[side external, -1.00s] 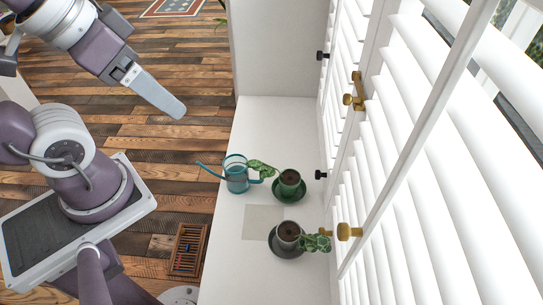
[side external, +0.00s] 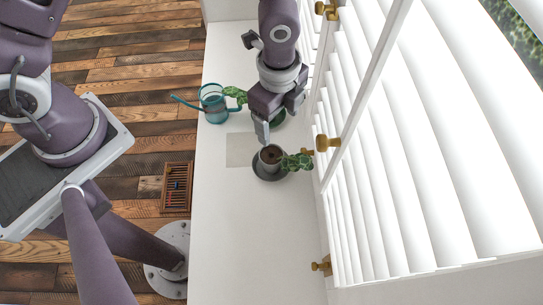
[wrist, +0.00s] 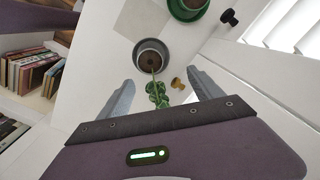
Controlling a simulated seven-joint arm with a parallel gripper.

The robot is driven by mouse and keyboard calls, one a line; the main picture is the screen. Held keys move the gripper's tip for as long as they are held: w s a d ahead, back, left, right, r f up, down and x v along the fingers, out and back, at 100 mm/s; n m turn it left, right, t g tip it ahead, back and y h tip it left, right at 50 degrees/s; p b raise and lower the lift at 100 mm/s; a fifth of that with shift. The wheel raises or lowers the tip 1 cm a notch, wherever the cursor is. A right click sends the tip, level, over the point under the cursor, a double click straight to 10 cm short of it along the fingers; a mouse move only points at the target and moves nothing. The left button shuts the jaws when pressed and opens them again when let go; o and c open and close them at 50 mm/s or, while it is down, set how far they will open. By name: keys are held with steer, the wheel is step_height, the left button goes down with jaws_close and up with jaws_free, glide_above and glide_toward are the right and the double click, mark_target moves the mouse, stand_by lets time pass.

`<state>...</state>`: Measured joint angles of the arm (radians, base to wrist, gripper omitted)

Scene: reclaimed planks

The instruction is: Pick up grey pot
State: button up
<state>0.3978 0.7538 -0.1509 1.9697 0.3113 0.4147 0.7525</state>
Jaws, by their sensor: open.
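My gripper (side external: 274,128) is open and empty just above and behind the pot in the side view. In the wrist view, the grey pot (wrist: 150,49) lies a little beyond the open fingertips (wrist: 160,76), slightly left of the middle. Its green leaves (wrist: 158,95) hang between the two fingers. Contact between fingers and leaves cannot be told.
A green pot (wrist: 188,8) stands close behind, mostly hidden by my gripper in the side view. A teal watering can (side external: 213,106) stands to its left. White shutters (side external: 400,170) with brass knobs (side external: 326,143) border the right. The sill's front part is clear.

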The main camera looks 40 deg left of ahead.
steer(key=m, duration=0.2)
glide_above(277, 161)
steer(key=shift+g, duration=0.4)
step_height(277, 161, down, 6)
steer(key=shift+w+d+r, duration=0.15)
steer(key=shift+r, duration=0.1)
steer(key=f, duration=0.7)
steer(key=shift+a+f, duration=0.1)
steer(key=shift+a, duration=0.1)
jaws_close()
